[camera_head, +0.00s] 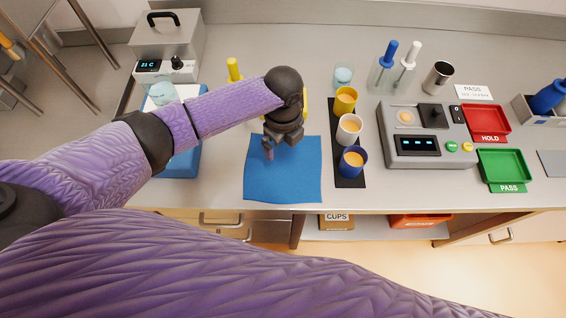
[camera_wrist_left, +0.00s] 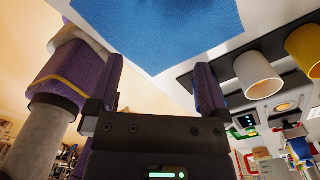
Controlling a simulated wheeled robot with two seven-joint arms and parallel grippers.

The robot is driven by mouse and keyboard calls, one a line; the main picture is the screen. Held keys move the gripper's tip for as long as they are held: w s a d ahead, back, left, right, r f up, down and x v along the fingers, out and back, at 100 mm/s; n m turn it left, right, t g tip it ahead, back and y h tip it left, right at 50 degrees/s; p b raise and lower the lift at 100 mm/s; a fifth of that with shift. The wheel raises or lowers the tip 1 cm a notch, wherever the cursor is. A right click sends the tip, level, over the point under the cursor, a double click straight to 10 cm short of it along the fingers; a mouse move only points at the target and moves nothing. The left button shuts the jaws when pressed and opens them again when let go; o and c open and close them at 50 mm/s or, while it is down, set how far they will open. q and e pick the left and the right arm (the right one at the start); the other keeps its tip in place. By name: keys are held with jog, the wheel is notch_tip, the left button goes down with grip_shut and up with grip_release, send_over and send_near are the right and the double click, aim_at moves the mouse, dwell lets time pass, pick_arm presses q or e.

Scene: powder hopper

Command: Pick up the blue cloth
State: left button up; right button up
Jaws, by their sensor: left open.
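The blue cloth (camera_head: 283,180) lies flat on the bench near its front edge, left of the cups. It also shows at the top of the left wrist view (camera_wrist_left: 165,30). My left gripper (camera_head: 277,151) is over the far part of the cloth, with its jaws open and nothing between them. The same gripper shows in the left wrist view (camera_wrist_left: 157,85), its two fingers apart and pointing toward the cloth. My gripper and wrist hide a little of the cloth's far edge in the head view. My right gripper is not in view.
Yellow, white and blue cups (camera_head: 353,163) stand on a black strip (camera_head: 347,182) just right of the cloth. A grey control box (camera_head: 409,147) and red (camera_head: 489,119) and green (camera_head: 503,165) trays are farther right. A blue-based scale (camera_head: 180,165) is at left, under my arm.

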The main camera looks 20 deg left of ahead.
aim_at(283, 168)
pick_arm(q)
notch_tip(283, 168, down, 10)
jog(key=b, duration=0.9)
jog(key=shift+r, duration=0.15)
jog(key=shift+f, duration=0.2)
jog(key=shift+c, duration=0.3)
jog(key=shift+s, duration=0.1)
jog(key=shift+c, duration=1.1)
grip_shut()
